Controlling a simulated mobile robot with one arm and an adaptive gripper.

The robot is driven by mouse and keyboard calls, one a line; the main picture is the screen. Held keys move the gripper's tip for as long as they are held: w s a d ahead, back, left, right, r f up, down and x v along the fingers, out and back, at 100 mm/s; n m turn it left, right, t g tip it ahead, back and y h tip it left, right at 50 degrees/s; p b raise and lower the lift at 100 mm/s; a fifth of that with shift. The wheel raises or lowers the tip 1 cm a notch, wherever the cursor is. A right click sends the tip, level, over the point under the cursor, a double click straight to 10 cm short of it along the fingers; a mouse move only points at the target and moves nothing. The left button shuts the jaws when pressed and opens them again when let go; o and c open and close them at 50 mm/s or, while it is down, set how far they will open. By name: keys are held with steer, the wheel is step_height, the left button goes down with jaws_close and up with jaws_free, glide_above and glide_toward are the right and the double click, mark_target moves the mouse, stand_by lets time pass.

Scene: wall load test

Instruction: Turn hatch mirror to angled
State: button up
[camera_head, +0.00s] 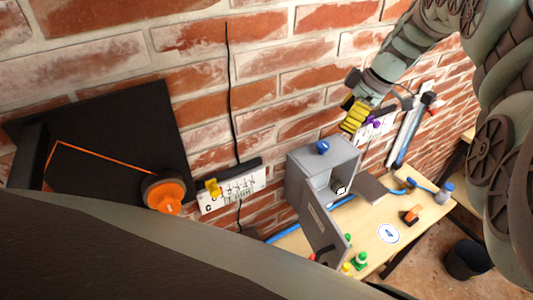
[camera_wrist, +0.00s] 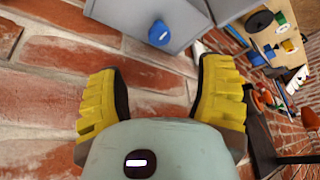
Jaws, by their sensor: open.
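A grey box (camera_head: 296,178) stands against the brick wall, with a blue knob (camera_head: 322,147) on its top. A grey door panel (camera_head: 323,232) hangs open at its front, and a brown-grey flap (camera_head: 368,187) sticks out at its right. I cannot tell which part is the hatch mirror. My gripper (camera_head: 356,115) is open and empty, above and to the right of the box near the wall. In the wrist view my gripper (camera_wrist: 160,92) has its yellow fingers wide apart. The blue knob (camera_wrist: 159,32) lies beyond the fingertips, apart from them, on the grey box (camera_wrist: 185,14).
A wooden bench (camera_head: 420,226) below holds small coloured parts and a blue-capped bottle (camera_head: 445,192). A black panel (camera_head: 110,130) with an orange reel (camera_head: 166,192) and a white power strip (camera_head: 232,188) are on the wall at left. A dark bin (camera_head: 466,259) stands on the floor.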

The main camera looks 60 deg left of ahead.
steer(key=b, duration=0.1)
glide_above(325, 144)
steer(key=w+d, duration=0.1)
steer(key=d, duration=0.1)
step_height(325, 144, down, 4)
steer(key=shift+a+f, duration=0.15)
steer(key=shift+f, duration=0.05)
steer(key=shift+p+x, duration=1.2)
steer(key=shift+x, duration=0.85)
steer(key=shift+s+a+f, duration=0.1)
steer(key=shift+a+f, duration=0.15)
steer(key=shift+f, duration=0.45)
steer(key=shift+p, duration=0.3)
jaws_close()
